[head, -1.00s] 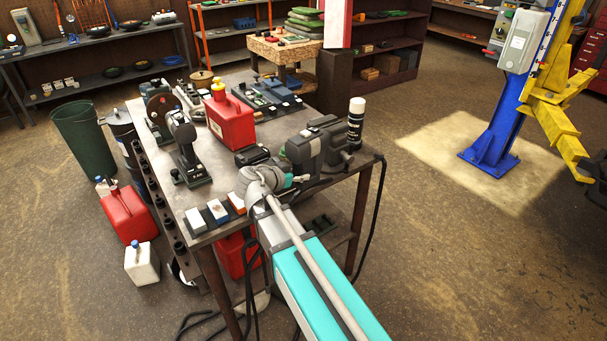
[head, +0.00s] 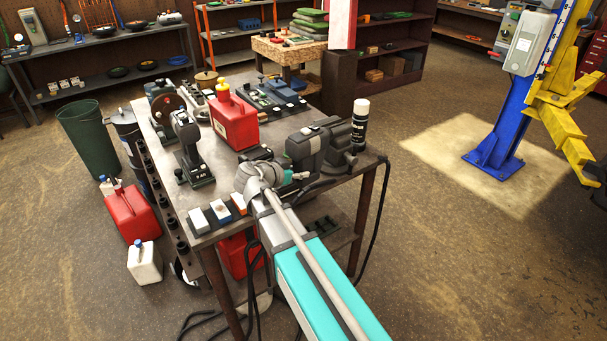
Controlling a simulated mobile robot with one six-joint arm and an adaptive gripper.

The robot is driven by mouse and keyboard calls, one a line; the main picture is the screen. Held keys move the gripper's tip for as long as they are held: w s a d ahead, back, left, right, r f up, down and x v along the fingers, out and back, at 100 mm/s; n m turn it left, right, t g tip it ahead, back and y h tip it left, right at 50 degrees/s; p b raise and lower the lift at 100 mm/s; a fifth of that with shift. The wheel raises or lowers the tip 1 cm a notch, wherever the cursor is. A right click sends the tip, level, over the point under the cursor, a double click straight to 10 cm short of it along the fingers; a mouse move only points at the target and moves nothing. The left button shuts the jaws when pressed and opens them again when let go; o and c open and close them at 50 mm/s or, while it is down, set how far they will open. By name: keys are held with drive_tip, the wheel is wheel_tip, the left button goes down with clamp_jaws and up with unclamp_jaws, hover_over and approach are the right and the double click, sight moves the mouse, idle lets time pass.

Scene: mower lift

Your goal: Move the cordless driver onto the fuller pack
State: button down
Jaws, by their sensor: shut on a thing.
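The cordless driver (head: 187,150), dark with a round front, stands upright on the left half of the workbench (head: 212,239), on a black base with small pale markings. My wrist and forearm reach over the bench's near edge, right of the driver and apart from it. My gripper's fingers are hidden behind my wrist. A small black thing (head: 259,153) shows just beyond the wrist; I cannot tell whether it is a battery pack. I cannot make out which pack is fuller.
A red can (head: 235,122), a dark grey machine (head: 307,150) and a spray can (head: 359,122) crowd the bench near my wrist. Small blocks (head: 220,212) line its near left edge.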

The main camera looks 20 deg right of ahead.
drive_tip(key=w+a+m+g, duration=0.1)
drive_tip(key=w+a, duration=0.5)
drive_tip(key=w, duration=0.4)
drive_tip(key=shift+w+f+h+b, duration=0.3)
drive_tip(key=shift+f+h+b, duration=0.05)
drive_tip(key=shift+h+b, duration=0.1)
drive_tip(key=shift+a+f, duration=0.1)
drive_tip(key=shift+f, duration=0.1)
drive_tip(key=shift+f+b, duration=2.45)
drive_tip(key=shift+b, duration=0.2)
drive_tip(key=shift+f+b, duration=0.6)
drive_tip(key=shift+f, duration=0.05)
idle(1.4)
drive_tip(key=shift+c, duration=0.9)
unclamp_jaws()
drive_tip(key=shift+s, duration=0.1)
drive_tip(key=shift+m, duration=0.3)
drive_tip(key=shift+s, duration=0.1)
